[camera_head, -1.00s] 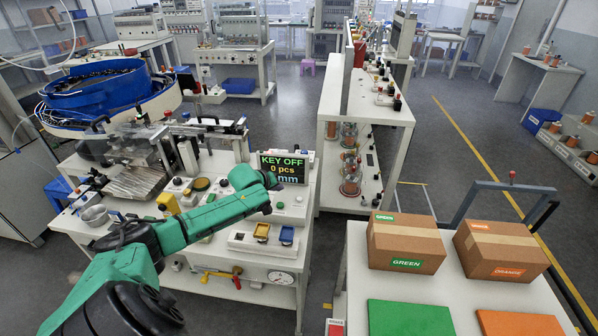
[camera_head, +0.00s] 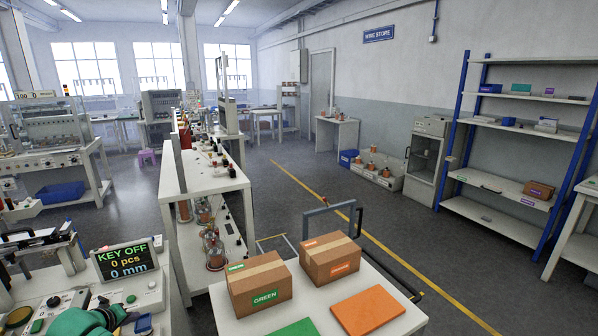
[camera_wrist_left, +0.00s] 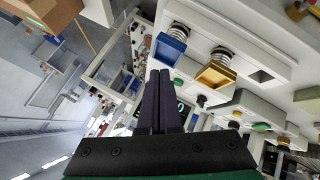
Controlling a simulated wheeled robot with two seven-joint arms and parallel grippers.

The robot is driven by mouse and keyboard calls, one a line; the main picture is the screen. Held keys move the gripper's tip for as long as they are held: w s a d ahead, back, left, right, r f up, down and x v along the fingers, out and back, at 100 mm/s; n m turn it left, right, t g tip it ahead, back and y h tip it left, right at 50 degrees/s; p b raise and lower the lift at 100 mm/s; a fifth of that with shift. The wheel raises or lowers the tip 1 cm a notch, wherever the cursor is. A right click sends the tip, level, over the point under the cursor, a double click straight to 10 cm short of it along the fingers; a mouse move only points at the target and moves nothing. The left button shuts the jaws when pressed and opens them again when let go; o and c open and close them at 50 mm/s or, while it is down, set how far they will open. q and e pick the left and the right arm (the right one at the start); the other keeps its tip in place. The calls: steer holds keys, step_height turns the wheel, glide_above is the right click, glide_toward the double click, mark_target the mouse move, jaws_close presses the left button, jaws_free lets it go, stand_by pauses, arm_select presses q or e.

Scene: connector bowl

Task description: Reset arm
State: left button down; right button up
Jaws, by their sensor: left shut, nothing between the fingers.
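My left gripper (camera_head: 114,316) shows at the bottom left of the head view, at the end of my green arm, over the machine's white control panel. In the left wrist view its two dark fingers (camera_wrist_left: 161,75) are together, with nothing between them. Beyond the fingers are a blue square key (camera_wrist_left: 170,48) and a yellow square key (camera_wrist_left: 214,74) on the white panel, apart from the fingers. The display (camera_head: 127,259) reads KEY OFF, 0 pcs, 0 mm. My right gripper is not in view.
A white table (camera_head: 392,323) carries a green-labelled box (camera_head: 259,285), an orange-labelled box (camera_head: 329,258), a green mat (camera_head: 295,328) and an orange mat (camera_head: 368,310). A white shelf bench (camera_head: 192,179) stands behind.

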arm_select(q)
steer(key=s+d+f+m+g+h, duration=0.1)
steer(key=s+d+f+m, duration=0.25)
steer(key=d, duration=0.35)
steer(key=s+d+f+m+g+h, duration=0.1)
steer(key=s+d+f+m, duration=0.1)
steer(key=s+d, duration=0.35)
steer(key=s+d+f+m+g+h, duration=0.1)
steer(key=s+d+f+m, duration=0.15)
steer(key=d, duration=0.65)
steer(key=s+d+r+m+g+y, duration=0.15)
steer(key=s+r+m, duration=0.3)
steer(key=s, duration=0.95)
step_height(320, 180, down, 23)
steer(key=s+g+b, duration=0.1)
steer(key=s+g, duration=0.1)
steer(key=s+a+f+g+b, duration=0.1)
steer(key=s+a+f, duration=0.1)
steer(key=s+f, duration=1.4)
steer(key=shift+s+a+f+b, duration=0.3)
steer(key=shift+a+f, duration=0.05)
steer(key=shift+a, duration=0.05)
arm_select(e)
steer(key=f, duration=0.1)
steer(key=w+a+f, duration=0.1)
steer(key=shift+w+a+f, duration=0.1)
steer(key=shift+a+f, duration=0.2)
